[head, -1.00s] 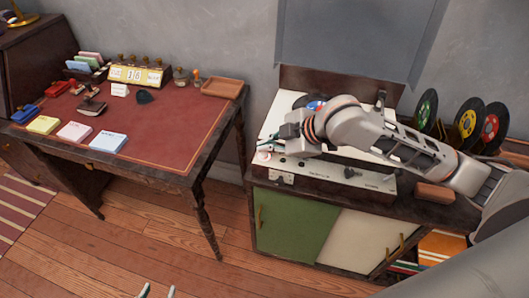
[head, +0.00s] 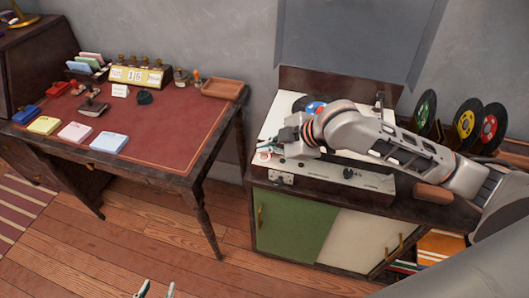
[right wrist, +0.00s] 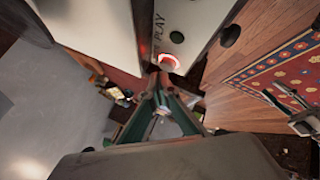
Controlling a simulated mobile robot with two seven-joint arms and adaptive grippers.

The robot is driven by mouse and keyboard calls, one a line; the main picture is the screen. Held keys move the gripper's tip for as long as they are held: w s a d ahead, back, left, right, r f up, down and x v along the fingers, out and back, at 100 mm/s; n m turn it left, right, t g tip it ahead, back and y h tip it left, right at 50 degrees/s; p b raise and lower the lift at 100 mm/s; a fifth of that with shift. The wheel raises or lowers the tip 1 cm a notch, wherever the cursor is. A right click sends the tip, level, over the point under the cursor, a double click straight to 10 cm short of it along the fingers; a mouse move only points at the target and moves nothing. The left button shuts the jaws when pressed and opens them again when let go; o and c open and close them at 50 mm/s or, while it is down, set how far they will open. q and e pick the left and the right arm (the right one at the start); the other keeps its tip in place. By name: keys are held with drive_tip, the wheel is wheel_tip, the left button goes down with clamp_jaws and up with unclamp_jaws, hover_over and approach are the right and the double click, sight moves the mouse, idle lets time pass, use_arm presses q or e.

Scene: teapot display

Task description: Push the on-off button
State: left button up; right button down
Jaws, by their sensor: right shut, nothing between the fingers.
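A white record player (head: 330,173) stands on the cabinet. A round white button with a red ring (right wrist: 169,62) is on its panel beside the lettering "PLAY"; its red ring (head: 264,155) also shows at the panel's left end in the head view. My right gripper (head: 263,148) is shut and empty, close to this button. In the right wrist view its fingers (right wrist: 161,100) converge just below the button; I cannot tell whether they touch it. My left gripper (head: 156,290) is open and empty at the bottom edge, over the floor.
A dark green round knob (right wrist: 177,37) sits near the ringed button. A record with a red and blue label (head: 316,107) lies partly behind my right arm. Upright records (head: 466,124) stand to the right. A desk (head: 178,137) with cards and stamps stands left, across a floor gap.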

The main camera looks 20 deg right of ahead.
drive_tip(key=shift+f, duration=0.4)
idle(0.7)
use_arm(q)
drive_tip(key=shift+r, duration=0.15)
use_arm(e)
drive_tip(key=shift+r+p, duration=0.6)
drive_tip(key=shift+p, duration=0.1)
use_arm(q)
drive_tip(key=shift+w+r+p, duration=0.25)
drive_tip(key=shift+r, duration=0.55)
drive_tip(key=shift+w+r+p, duration=0.2)
drive_tip(key=shift+w+r, duration=0.05)
drive_tip(key=shift+r, duration=0.55)
use_arm(e)
drive_tip(key=shift+r, duration=0.2)
use_arm(q)
drive_tip(key=shift+f, duration=0.1)
